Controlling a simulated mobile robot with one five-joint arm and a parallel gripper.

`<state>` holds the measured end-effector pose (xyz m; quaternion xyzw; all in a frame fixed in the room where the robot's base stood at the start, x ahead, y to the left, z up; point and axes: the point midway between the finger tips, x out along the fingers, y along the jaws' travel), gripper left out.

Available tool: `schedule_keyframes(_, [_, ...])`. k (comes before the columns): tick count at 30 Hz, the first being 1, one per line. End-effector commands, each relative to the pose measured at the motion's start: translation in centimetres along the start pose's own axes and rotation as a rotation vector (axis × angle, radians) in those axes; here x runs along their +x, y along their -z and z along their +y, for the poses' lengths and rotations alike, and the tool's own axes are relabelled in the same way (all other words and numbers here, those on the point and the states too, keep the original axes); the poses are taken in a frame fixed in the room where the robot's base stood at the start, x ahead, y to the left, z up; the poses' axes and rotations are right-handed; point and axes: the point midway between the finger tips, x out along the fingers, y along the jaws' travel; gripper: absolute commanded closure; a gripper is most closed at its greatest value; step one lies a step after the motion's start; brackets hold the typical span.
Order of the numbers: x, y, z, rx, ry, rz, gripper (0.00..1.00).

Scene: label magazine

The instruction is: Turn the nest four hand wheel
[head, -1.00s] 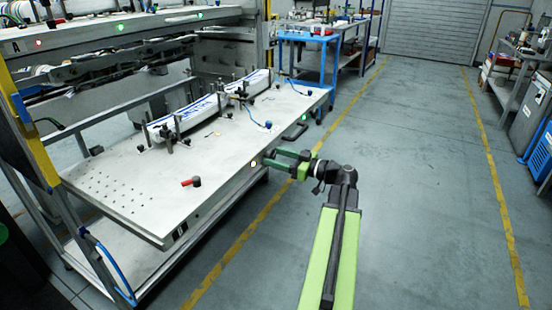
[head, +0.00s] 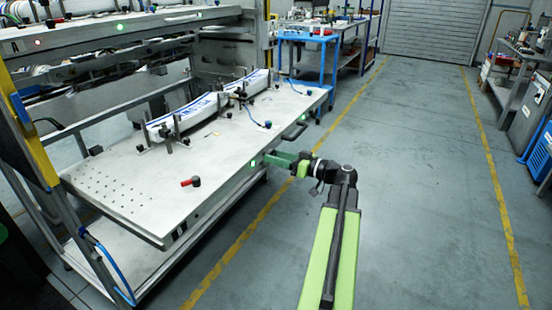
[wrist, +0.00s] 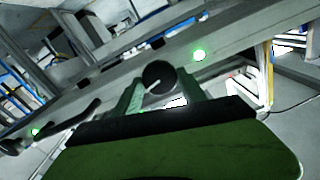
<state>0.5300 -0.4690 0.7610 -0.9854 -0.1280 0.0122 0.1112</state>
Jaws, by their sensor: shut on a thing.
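The hand wheel (wrist: 158,74) shows in the wrist view as a small dark round knob with a pale line across it, at the front edge of the table. My gripper (wrist: 156,92) is shut on it, with one green finger on each side. In the head view my gripper (head: 274,160) reaches the table's front edge just right of a lit green lamp (head: 253,164). There the wheel is hidden behind the fingers. The same lamp shows green in the wrist view (wrist: 200,55), right of the wheel.
The grey table (head: 120,195) carries white label stacks (head: 190,115) between posts, and a red-handled lever (head: 190,182). A dark handle (head: 295,130) juts from the front edge, right of my gripper. Another green lamp (head: 303,118) is farther along. The floor to the right is clear.

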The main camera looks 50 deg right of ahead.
Motion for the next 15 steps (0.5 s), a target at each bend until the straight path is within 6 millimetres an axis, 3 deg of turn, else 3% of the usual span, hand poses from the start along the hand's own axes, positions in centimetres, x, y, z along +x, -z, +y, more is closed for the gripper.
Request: schedule_keyframes(15, [0.03,-0.13,0.04,0.488,0.001,0.006,0.92])
